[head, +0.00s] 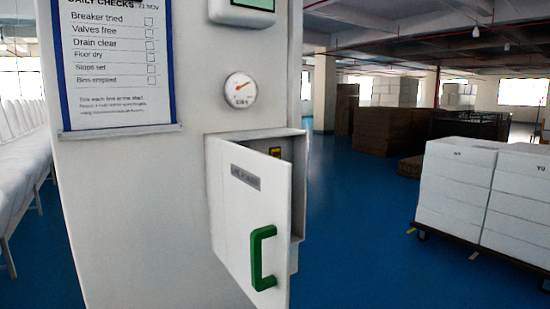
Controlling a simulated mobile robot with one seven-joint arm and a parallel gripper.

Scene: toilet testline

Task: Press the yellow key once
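A white wall box (299,200) is fixed to a white column. Its door (238,205) stands partly open, swung out toward me, with a green handle (262,258) low on its right side and a grey label near its top. Inside the box, just past the door's upper edge, a small yellow item (275,151) shows with a dark mark on it. It may be the yellow key, but it is too small and partly covered to be sure. The door hides most of the box's inside. My gripper is not in this view.
Above the box are a round gauge (240,90) and the lower part of a display unit (242,12). A checklist board (117,65) hangs at left. White toilets line the far left. White cartons (455,185) stand on a cart at right. Blue floor between is clear.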

